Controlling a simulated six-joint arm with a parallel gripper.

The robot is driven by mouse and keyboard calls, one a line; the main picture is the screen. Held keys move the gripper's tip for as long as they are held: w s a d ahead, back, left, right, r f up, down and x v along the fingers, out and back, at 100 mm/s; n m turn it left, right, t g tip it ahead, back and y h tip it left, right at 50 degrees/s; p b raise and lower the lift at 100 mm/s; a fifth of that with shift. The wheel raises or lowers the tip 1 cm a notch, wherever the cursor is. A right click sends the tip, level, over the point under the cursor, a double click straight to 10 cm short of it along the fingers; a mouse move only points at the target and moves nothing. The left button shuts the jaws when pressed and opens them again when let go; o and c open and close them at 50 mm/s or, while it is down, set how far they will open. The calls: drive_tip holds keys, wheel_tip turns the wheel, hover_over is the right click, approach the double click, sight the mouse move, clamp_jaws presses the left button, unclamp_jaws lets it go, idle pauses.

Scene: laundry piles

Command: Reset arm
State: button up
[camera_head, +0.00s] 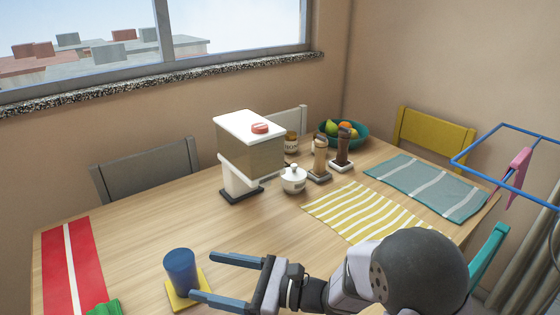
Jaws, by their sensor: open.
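My gripper (215,278) is low in the view, near the front of the wooden table (145,222). Its two blue-grey fingers point left and are spread wide, with nothing held. A blue cup (180,272) stands upright on a yellow square coaster (203,283), just left of the fingertips. The near fingertip overlaps the coaster in the picture; I cannot tell whether it touches. My arm comes in from the lower right and hides part of the table's front.
A white-topped appliance (250,125), a white sugar pot (293,180), two mills (320,160) and a fruit bowl (358,135) stand toward the back. Striped cloths lie right (425,185) and centre (345,208); a red cloth (85,262) lies left. Chairs surround the table.

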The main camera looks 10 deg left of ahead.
drive_tip(key=s+d+r+n+g+h+p, duration=0.2)
drive_tip(key=s+d+n+g+h+p, duration=0.1)
drive_tip(key=s+d+n+h+p, duration=0.3)
drive_tip(key=s+d+r+n+g+h+p, duration=0.2)
drive_tip(key=s+d+n+h+p, duration=0.15)
drive_tip(key=s+d+p, duration=0.3)
drive_tip(key=w+d+r+n+t+h+p, duration=0.1)
drive_tip(key=d+r+n+h+p, duration=0.2)
drive_tip(key=d, duration=0.8)
drive_tip(key=w+d+r+n+t+h+p, duration=0.1)
drive_tip(key=d+n+h+p, duration=0.4)
drive_tip(key=d, duration=0.6)
drive_tip(key=shift+r+n+t+p, duration=0.7)
drive_tip(key=shift+r+p, duration=0.25)
drive_tip(key=shift+p, duration=0.25)
